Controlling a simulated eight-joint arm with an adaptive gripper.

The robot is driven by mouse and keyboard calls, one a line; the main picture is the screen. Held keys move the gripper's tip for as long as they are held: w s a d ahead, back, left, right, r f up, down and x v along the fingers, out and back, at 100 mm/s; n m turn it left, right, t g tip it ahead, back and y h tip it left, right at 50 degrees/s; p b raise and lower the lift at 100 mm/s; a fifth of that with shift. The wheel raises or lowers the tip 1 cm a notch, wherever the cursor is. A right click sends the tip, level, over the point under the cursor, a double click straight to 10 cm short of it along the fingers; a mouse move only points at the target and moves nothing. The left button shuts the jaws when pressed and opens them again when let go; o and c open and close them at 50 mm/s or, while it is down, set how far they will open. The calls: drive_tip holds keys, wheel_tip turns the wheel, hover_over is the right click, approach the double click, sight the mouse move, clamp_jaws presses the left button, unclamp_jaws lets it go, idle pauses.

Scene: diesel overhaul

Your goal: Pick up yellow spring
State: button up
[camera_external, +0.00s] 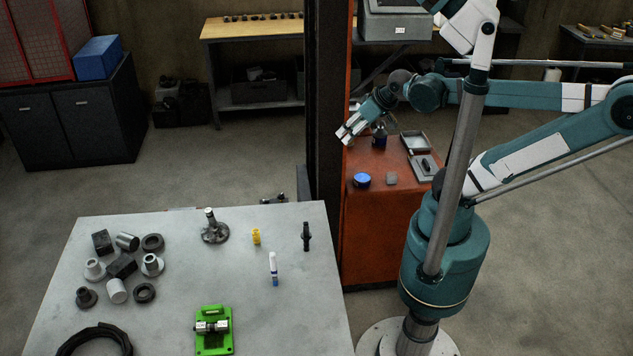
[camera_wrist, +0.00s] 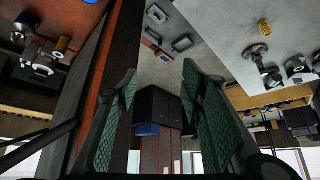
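The yellow spring (camera_external: 256,237) is small and stands on the grey table towards its back right, with a dark shafted part to its left and a white-and-blue marker in front. It also shows in the wrist view at the upper right (camera_wrist: 264,27), beside the shafted part. My gripper (camera_external: 345,134) is in the air above the orange cabinet, behind and to the right of the table, well apart from the spring. In the wrist view its two green-padded fingers (camera_wrist: 165,100) are spread wide with nothing between them.
The grey table (camera_external: 180,300) holds the marker (camera_external: 273,270), a dark upright part (camera_external: 306,236), the shafted part (camera_external: 214,228), a green fixture (camera_external: 213,330), a black hose and several dark and metal parts. A dark post (camera_external: 323,100) stands between table and orange cabinet (camera_external: 385,235).

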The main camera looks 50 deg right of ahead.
drive_tip(key=shift+c, duration=0.2)
drive_tip(key=n+g, duration=0.7)
drive_tip(key=n, duration=0.8)
hover_over(260, 227)
drive_tip(key=f, duration=2.2)
drive_tip(key=shift+w+d+f+b, duration=0.1)
drive_tip(key=shift+d+f+b, duration=0.05)
drive_tip(key=shift+d+b, duration=0.2)
drive_tip(key=shift+a+f, duration=0.35)
